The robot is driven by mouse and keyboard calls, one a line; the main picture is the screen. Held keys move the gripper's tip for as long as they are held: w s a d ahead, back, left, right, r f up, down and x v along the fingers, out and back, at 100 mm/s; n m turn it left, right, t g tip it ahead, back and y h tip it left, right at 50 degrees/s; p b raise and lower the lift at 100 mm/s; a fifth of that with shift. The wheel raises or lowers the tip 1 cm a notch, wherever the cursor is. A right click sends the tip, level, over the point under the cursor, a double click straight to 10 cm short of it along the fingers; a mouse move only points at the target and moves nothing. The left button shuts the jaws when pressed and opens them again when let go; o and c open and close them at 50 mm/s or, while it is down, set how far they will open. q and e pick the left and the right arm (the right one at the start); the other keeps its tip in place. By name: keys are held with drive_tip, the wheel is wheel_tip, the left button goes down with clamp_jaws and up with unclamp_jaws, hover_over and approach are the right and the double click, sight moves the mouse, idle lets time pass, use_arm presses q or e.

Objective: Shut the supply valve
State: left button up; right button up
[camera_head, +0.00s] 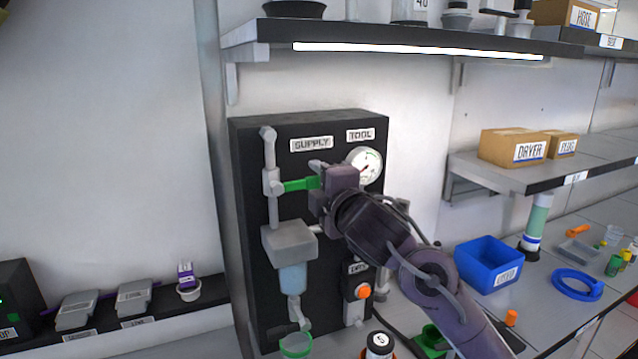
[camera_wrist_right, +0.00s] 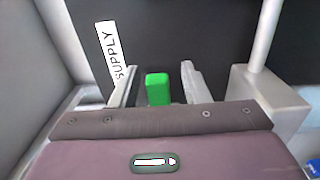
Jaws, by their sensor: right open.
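The supply valve is on the vertical grey pipe (camera_head: 272,205) at the left of the black panel (camera_head: 250,150), near the SUPPLY label (camera_head: 311,144). Its green handle (camera_head: 300,184) points right, roughly level and across the pipe. My right gripper (camera_head: 317,184) is at the handle's right end. In the right wrist view the green handle (camera_wrist_right: 157,88) shows end-on between the two spread fingers, with a gap on each side. The SUPPLY label (camera_wrist_right: 112,52) is left of the fingers there. My left gripper is not in view.
A round gauge (camera_head: 365,166) sits just right of my right gripper. Below the valve are a grey block (camera_head: 289,240) and a clear bluish bowl (camera_head: 292,278). A lit shelf (camera_head: 400,38) overhangs the panel. A blue bin (camera_head: 488,264) stands on the right bench.

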drive_tip(key=shift+s, duration=0.1)
drive_tip(key=b+v, duration=0.1)
drive_tip(key=v, duration=0.6)
drive_tip(key=shift+s, duration=0.3)
drive_tip(key=shift+d, duration=0.15)
